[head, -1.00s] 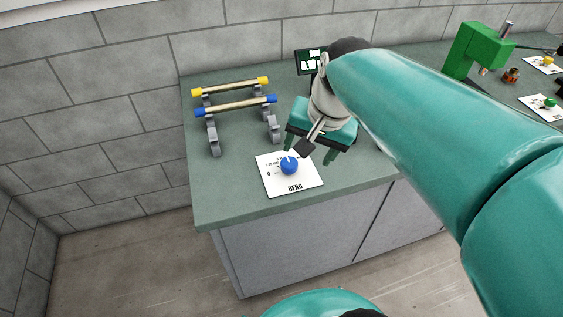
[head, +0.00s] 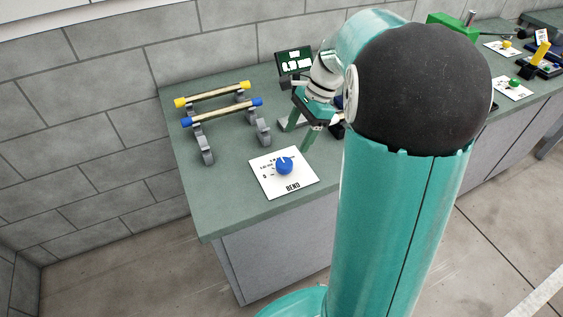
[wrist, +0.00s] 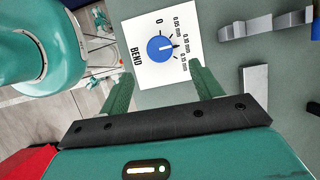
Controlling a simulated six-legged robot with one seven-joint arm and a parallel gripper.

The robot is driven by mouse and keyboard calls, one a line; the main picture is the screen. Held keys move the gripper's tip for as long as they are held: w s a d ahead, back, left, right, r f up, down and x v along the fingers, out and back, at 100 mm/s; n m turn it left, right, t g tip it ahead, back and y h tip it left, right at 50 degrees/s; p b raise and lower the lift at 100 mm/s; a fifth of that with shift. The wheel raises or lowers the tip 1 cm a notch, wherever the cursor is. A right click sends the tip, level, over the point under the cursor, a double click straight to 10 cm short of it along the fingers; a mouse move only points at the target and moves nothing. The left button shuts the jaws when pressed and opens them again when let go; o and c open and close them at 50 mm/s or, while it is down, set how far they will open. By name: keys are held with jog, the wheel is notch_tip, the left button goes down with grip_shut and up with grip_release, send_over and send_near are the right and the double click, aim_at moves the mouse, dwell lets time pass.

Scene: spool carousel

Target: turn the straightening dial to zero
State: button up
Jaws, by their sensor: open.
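The straightening dial (head: 284,166) is a blue knob with a pale pointer line on a white card marked BEND (head: 290,188). The card's scale runs from 0 to several mm marks. In the wrist view the dial (wrist: 160,49) shows ahead of my fingers, its pointer turned toward the mm marks, away from the 0. My gripper (head: 298,134) is open and empty, above the bench behind and slightly right of the dial. In the wrist view my gripper's two green fingers (wrist: 158,80) are spread wide, apart from the knob.
Two rods with yellow ends (head: 213,94) and blue ends (head: 222,112) lie on grey stands left of the dial. A dark display (head: 294,61) stands behind my gripper. A green machine (head: 454,25) is farther right. The bench's front-left corner is clear.

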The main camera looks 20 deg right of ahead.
aim_at(285, 162)
jog(key=x, duration=1)
jog(key=shift+a+f, duration=0.15)
jog(key=shift+f, duration=0.1)
jog(key=c, duration=1)
